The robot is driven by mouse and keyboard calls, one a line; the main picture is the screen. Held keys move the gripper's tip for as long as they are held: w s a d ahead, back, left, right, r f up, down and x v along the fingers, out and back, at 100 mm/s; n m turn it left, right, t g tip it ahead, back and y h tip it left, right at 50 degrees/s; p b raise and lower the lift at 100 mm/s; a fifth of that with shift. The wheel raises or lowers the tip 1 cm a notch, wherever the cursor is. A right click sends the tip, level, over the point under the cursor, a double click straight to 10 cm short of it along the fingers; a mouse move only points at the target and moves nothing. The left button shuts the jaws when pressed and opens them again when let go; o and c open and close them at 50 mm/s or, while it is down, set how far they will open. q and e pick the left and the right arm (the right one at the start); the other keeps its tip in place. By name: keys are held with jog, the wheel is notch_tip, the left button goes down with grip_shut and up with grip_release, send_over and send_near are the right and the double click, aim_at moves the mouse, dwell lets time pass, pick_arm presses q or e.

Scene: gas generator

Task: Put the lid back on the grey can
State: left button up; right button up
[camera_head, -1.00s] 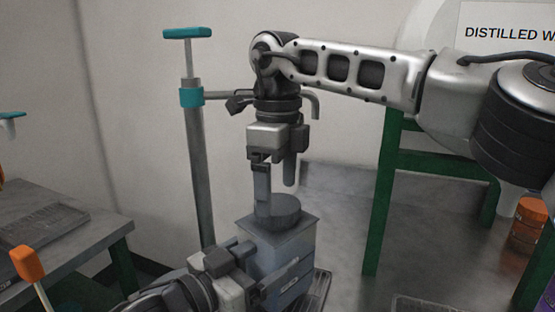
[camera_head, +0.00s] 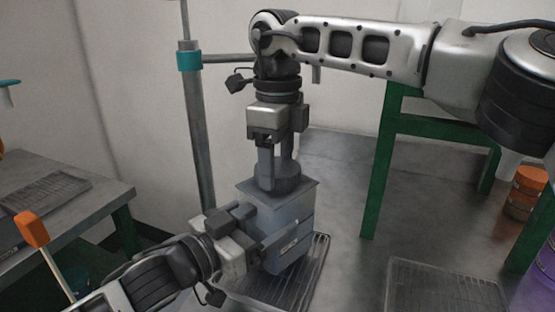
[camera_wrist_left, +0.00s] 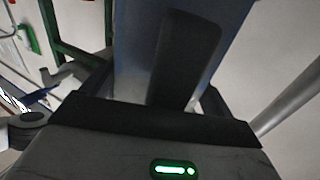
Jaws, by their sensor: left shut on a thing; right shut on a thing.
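The grey can (camera_head: 292,222) is a blue-grey square can with a small label, standing upright over a slotted grate. It also fills the upper middle of the left wrist view (camera_wrist_left: 130,45). My right gripper (camera_head: 276,168) points straight down from above and is shut on the lid. My left gripper (camera_head: 265,230) is shut on the can from the left side. One dark finger lies across the can's front.
The slotted grate (camera_head: 318,270) lies under the can, with another grate (camera_head: 440,288) at the right. A metal post (camera_head: 197,130) with a teal clamp stands behind. A side table (camera_head: 105,192) is left.

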jog(key=o, duration=1.2)
jog(key=shift+c, duration=0.2)
notch_tip(320, 180, up, 12)
pick_arm(q)
jog(key=o, duration=1.7)
